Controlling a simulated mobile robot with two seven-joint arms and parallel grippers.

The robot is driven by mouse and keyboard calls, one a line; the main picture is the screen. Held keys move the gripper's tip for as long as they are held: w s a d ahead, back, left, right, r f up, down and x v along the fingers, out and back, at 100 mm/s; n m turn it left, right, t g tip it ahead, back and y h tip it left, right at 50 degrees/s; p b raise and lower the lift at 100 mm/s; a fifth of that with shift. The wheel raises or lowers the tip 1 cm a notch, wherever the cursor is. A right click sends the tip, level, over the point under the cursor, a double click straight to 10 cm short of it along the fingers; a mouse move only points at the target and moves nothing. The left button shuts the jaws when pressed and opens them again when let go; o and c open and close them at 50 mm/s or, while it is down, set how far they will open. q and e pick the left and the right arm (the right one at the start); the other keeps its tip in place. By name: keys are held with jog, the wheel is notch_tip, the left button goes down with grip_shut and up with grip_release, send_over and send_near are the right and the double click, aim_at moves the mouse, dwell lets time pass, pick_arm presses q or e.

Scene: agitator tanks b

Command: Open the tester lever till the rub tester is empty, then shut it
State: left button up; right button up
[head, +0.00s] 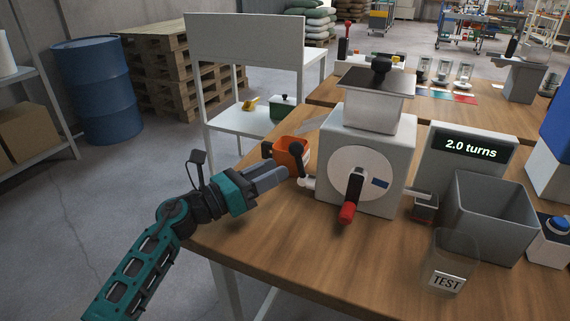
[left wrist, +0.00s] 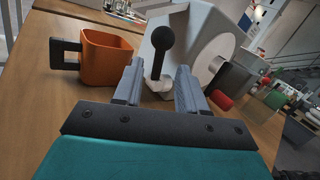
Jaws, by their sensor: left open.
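The rub tester (head: 400,140) is a grey box with a white dial, a red-handled crank and a dark-lidded hopper on top. It also shows in the left wrist view (left wrist: 200,22). The tester lever (head: 296,150), black with a ball end, stands upright on a white pivot at the tester's left side. In the left wrist view the lever (left wrist: 161,48) lies ahead, between the fingers' lines. My left gripper (head: 284,173) is open and empty, just left of the lever, apparently not touching it. The tester's inside is hidden. My right gripper is not in view.
An orange container (head: 287,156) with a dark handle stands close behind the lever; it is left in the wrist view (left wrist: 104,62). A display (head: 470,147) reads "2.0 turns". A grey bin (head: 492,220) and a clear TEST cup (head: 446,262) stand right. The front left tabletop is clear.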

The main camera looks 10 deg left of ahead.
pick_arm(q)
jog(key=v, duration=0.7)
jog(key=shift+s+a+b, duration=0.2)
jog(key=shift+a+b, duration=0.05)
jog(key=shift+b, duration=0.05)
jog(key=shift+s+a, duration=0.2)
jog(key=shift+c, duration=0.5)
